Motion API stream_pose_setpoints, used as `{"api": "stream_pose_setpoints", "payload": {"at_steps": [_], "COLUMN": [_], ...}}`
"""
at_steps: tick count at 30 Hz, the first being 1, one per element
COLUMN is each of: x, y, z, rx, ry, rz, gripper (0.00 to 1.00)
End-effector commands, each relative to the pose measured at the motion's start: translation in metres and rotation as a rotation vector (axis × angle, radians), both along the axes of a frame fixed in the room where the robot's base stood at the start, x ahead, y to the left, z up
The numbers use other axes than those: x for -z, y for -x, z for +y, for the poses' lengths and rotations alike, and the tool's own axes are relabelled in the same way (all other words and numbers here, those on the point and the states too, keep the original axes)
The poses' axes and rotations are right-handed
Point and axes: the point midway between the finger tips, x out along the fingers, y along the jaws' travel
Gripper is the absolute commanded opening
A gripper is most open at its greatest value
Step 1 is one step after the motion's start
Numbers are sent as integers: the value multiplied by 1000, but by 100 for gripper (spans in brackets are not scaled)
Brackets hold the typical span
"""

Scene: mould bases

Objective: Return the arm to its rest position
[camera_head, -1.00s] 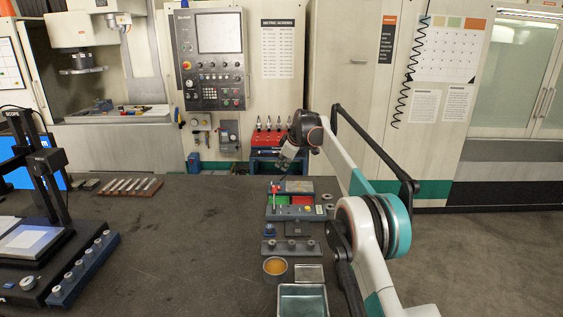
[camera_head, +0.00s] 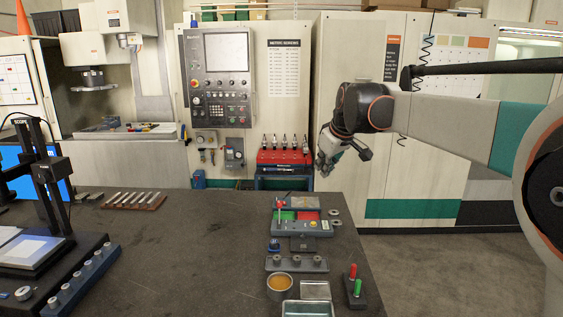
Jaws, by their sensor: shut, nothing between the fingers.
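My gripper (camera_head: 327,165) hangs at the end of my arm, which reaches in from the right edge of the picture. The gripper points down and is shut with nothing in it. It is in the air to the right of the red tool rack and beyond the far right part of the table (camera_head: 190,250). The fingertips are small here. It appears apart from everything around it.
A fixture with green and red pads (camera_head: 302,228) stands on the table's right part. Nearer are a peg strip (camera_head: 296,264), a round amber dish (camera_head: 279,283) and a stand with red and green pins (camera_head: 353,288). A scope stand (camera_head: 48,180) is at left. The table's middle is clear.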

Motion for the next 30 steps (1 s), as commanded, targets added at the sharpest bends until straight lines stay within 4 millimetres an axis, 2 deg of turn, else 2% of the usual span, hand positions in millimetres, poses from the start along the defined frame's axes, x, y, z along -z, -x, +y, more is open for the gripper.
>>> {"api": "stream_pose_setpoints", "payload": {"at_steps": [1,8,14,20,24,30], "x": [2,13,38,77,114,168], "y": [22,109,187,264,316,378], "z": [-5,-26,-42,-56,-64,-74], "rx": [26,148,254,360,433,525], "ry": [-8,-48,-85,-121,-149,-184], "rz": [2,8,10,8,7,2], "gripper": [0,0,0,0,0,0]}}
